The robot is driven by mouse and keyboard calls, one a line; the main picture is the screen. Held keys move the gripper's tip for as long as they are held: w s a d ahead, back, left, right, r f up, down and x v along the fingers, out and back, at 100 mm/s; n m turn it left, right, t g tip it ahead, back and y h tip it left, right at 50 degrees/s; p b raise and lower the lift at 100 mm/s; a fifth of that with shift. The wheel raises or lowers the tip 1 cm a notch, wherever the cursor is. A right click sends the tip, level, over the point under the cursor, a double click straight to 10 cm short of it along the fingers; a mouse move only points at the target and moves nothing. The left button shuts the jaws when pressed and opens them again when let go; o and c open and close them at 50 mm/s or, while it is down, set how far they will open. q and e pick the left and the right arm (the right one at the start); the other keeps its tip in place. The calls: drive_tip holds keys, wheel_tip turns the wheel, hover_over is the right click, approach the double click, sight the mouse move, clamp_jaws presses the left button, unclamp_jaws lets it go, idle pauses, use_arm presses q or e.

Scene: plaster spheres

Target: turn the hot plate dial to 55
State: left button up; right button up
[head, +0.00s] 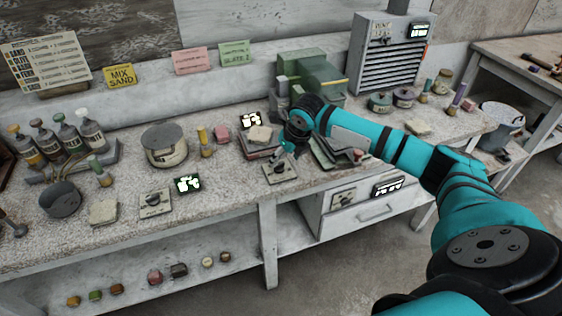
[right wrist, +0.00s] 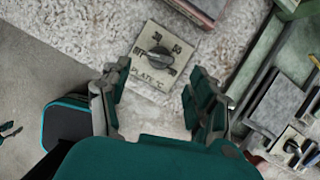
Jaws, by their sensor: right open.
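The hot plate dial is a dark round knob (right wrist: 157,59) on a pale square panel (right wrist: 137,78) marked "PLATE °C", with several printed settings around it. I cannot tell for sure where its pointer stands. In the head view the panel (head: 270,176) lies near the front edge of the bench, under my right gripper (head: 288,150). In the right wrist view my right gripper (right wrist: 155,98) is open and empty, its fingers apart on either side just below the panel. It does not appear to hold the knob. My left gripper is not in the head view.
A second dial panel (head: 155,203) and a small lit display (head: 187,185) stand to the left. Another lit display (head: 251,120) is behind the dial. Books (head: 259,151) and a green tray (head: 335,160) flank the gripper closely. A grey vented unit (head: 388,58) stands at the back.

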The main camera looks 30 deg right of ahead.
sight(280, 165)
drive_tip(key=shift+x, duration=2.35)
drive_tip(key=shift+r, duration=0.1)
drive_tip(key=c, duration=1.2)
